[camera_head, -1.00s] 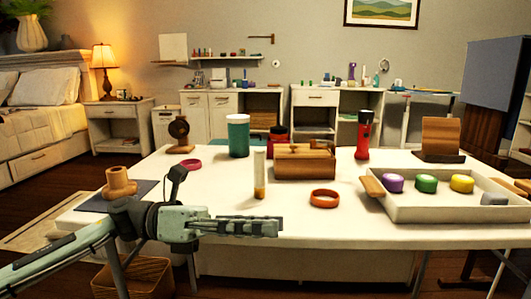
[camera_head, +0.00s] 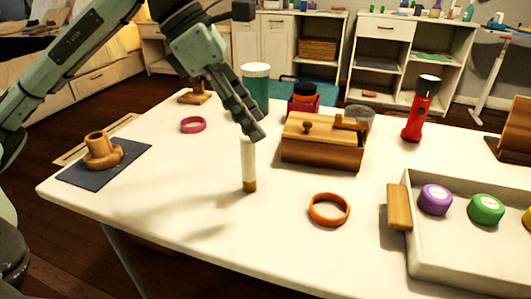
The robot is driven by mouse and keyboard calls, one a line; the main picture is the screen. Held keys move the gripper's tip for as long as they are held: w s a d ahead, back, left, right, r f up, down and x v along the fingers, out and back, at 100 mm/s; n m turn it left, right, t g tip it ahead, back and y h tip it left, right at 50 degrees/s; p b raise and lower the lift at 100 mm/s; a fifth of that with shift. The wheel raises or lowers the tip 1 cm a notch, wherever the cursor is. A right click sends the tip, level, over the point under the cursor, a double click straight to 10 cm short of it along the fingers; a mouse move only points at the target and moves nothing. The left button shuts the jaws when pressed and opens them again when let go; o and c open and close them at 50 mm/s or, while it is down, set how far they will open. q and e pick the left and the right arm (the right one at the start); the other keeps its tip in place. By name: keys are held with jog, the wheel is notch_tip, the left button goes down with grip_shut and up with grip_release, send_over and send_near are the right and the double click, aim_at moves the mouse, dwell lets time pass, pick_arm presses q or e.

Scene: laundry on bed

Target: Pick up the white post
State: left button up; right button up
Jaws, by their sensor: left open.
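The white post (camera_head: 248,163) stands upright on the white table, with a brown-orange band at its foot. My left gripper (camera_head: 254,134) comes down from the upper left, fingers pointing down, with its tips at the top of the post. The fingertips overlap the post's upper end in the picture; I cannot tell whether they touch it. The gripper is open and nothing is seen held in it. My right gripper is not in view.
A wooden box (camera_head: 322,142) stands close behind and right of the post, and a green jar (camera_head: 256,90) behind it. An orange ring (camera_head: 329,209) lies front right, a pink ring (camera_head: 193,125) left. A tray (camera_head: 425,272) is at right.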

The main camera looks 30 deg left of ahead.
aim_at(248, 158)
pick_arm(q)
jog(key=shift+n+y, duration=0.4)
jog(key=shift+y, duration=0.5)
jog(key=f, duration=0.8)
jog(key=shift+w+a+f+b, duration=0.1)
jog(key=shift+a+f+b, duration=0.3)
grip_shut()
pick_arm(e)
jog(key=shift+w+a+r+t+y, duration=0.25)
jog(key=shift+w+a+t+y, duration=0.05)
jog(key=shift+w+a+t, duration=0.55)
